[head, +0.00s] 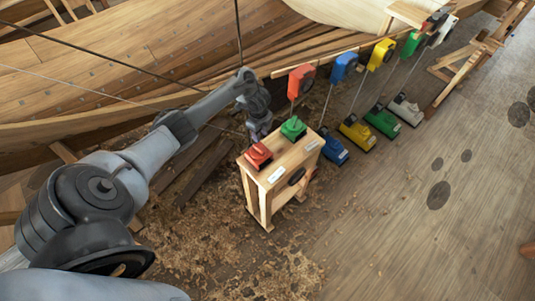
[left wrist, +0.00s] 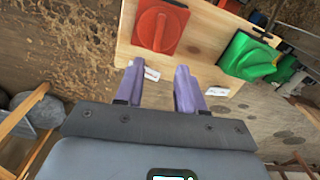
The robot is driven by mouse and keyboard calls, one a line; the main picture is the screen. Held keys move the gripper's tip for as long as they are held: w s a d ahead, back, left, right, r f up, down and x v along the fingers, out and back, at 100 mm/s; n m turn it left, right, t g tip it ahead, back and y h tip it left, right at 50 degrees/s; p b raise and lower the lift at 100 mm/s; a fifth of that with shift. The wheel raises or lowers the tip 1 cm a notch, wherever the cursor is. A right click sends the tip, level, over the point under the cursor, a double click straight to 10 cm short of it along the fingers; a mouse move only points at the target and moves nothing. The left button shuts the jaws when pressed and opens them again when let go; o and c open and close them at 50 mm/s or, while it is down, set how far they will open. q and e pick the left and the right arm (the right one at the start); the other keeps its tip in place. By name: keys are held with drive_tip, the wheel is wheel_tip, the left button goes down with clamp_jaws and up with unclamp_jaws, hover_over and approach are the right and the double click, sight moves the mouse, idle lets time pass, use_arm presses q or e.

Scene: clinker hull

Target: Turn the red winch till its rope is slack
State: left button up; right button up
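A red block with a raised ridge on top (head: 258,156) sits on the left of a wooden stand's top (head: 279,158); it also shows in the left wrist view (left wrist: 158,27). A red unit (head: 301,80) hangs on the hull's rail above, with a thin line below it. I cannot tell which of the two is the winch, or how taut its rope is. My left gripper (head: 258,136) is just behind the red block, pointing down. In the left wrist view its two fingers (left wrist: 158,88) are apart with nothing between them. My right gripper is not in view.
A green block (head: 293,128) sits beside the red one on the stand. Blue (head: 333,150), yellow (head: 357,133), green and white units stand on the floor to the right, with matching units on the rail. Dark lines cross above my left arm.

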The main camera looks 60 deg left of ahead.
sight(259, 148)
use_arm(q)
drive_tip(key=shift+s+a+f+b, duration=0.2)
drive_tip(key=shift+a+f, duration=0.1)
drive_tip(key=shift+f, duration=0.3)
drive_tip(key=shift+s+a+f+b, duration=0.2)
drive_tip(key=shift+a+f, duration=0.05)
drive_tip(key=shift+f, duration=0.3)
wheel_tip(259, 148, down, 8)
drive_tip(key=shift+w+d+f+b, duration=0.15)
drive_tip(key=shift+f+b, duration=0.05)
drive_tip(key=shift+b, duration=0.75)
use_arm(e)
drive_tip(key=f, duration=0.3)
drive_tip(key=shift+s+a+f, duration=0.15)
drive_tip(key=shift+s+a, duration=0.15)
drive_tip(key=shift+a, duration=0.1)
use_arm(q)
clamp_jaws()
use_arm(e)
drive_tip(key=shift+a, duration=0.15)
